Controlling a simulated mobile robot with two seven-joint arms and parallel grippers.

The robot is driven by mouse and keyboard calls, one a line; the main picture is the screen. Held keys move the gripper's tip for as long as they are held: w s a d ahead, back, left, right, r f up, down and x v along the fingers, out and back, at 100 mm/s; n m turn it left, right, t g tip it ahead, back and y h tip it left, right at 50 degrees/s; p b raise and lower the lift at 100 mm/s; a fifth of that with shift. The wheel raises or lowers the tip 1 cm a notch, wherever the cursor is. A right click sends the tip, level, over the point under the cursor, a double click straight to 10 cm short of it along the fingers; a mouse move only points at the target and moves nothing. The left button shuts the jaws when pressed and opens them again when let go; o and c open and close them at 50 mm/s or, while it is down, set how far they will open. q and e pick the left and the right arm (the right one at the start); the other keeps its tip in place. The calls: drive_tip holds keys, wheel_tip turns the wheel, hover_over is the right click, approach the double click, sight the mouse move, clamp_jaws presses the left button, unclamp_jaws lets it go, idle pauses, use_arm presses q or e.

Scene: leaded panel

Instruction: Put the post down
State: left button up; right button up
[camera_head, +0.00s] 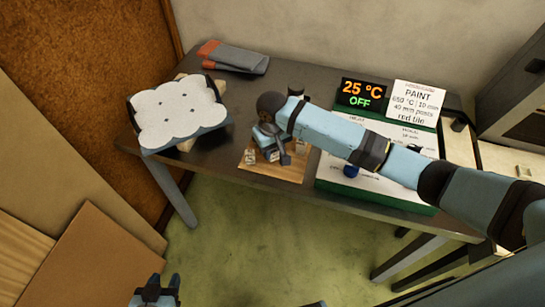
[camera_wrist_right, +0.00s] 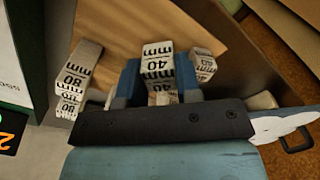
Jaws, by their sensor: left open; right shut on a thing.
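My right gripper (camera_head: 271,152) is over the wooden board (camera_head: 290,175) near the table's front edge. In the right wrist view it (camera_wrist_right: 160,88) is shut on a pale post marked 40 mm (camera_wrist_right: 157,62). I cannot tell whether this post touches the board. A post marked 80 mm (camera_wrist_right: 82,72) stands to its left in that view, and another post (camera_wrist_right: 203,64) is to its right. My left gripper (camera_head: 156,292) is open and empty at the bottom of the head view, low and away from the table.
A white cloud-shaped panel (camera_head: 178,108) sits on a support at the table's left end. Grey and red gloves (camera_head: 235,58) lie at the back. A green-framed board (camera_head: 330,182) with a 25 °C OFF display (camera_head: 361,95) and a PAINT card (camera_head: 415,101) is at right.

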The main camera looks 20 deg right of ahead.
sight(273, 158)
drive_tip(key=shift+f, duration=2.25)
drive_tip(key=o, duration=0.9)
drive_tip(key=shift+f, duration=0.1)
drive_tip(key=shift+o, duration=0.2)
